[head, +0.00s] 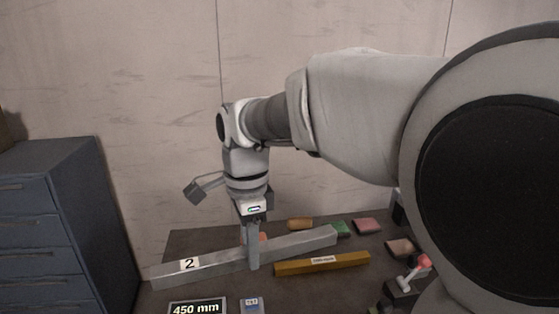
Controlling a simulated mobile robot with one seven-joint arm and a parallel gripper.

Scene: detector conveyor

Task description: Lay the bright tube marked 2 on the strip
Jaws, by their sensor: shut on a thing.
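The bright tube marked 2 (215,266) is a long pale grey square bar with a white "2" label near its left end. It runs from lower left to upper right in the head view. My gripper (253,262) points down and is shut on the tube near its middle; one finger shows in front of it. I cannot tell whether the tube touches the dark table or hangs just above it. No strip can be made out with certainty.
A yellow-brown bar (346,263) with a white label lies to the right. Behind are an orange-tan block (300,224), a green block (342,228) and pink blocks (367,226). A "450 mm" display (197,308) and small grey device (252,305) are in front. Blue drawers (60,220) stand left.

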